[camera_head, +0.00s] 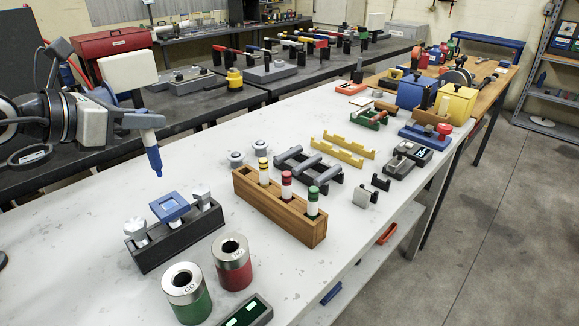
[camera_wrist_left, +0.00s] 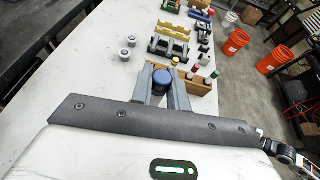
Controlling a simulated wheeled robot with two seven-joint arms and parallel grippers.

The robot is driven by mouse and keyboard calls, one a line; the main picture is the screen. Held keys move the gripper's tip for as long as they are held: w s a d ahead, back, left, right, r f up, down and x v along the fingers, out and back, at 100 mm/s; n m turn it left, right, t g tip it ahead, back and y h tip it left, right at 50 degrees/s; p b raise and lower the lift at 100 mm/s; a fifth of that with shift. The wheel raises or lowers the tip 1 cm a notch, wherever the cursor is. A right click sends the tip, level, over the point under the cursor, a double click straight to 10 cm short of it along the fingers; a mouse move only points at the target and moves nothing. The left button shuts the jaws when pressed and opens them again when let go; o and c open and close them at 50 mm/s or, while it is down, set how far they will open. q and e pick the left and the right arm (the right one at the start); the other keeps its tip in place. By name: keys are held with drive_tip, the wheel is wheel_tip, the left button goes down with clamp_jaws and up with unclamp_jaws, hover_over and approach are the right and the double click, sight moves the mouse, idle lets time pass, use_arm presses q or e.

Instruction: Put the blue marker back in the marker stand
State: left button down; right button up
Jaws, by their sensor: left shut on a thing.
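My left gripper (camera_head: 148,119) is shut on the blue marker (camera_head: 154,158), which hangs nearly upright, its tip pointing down above the white bench. In the left wrist view the marker's blue round end (camera_wrist_left: 162,77) shows between the fingers. The marker stand (camera_head: 278,211) is a long wooden block to the right of and lower than the gripper. It holds a yellow-banded marker (camera_head: 263,171), a red one (camera_head: 286,184) and a green one (camera_head: 313,202), all upright. The marker is apart from the stand. My right gripper is not clearly seen.
A black holder with a blue square part (camera_head: 170,207) stands below the held marker. Two metal-topped cylinders, one green (camera_head: 190,304) and one red (camera_head: 234,274), stand in front. Grey bars on a rack (camera_head: 308,166) and a yellow rack (camera_head: 336,152) lie behind the stand.

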use_arm(q)
wheel_tip(320, 180, down, 6)
drive_tip(key=b, duration=0.4)
drive_tip(key=shift+r, duration=0.1)
drive_tip(key=shift+f, duration=0.45)
drive_tip(key=shift+r, duration=0.1)
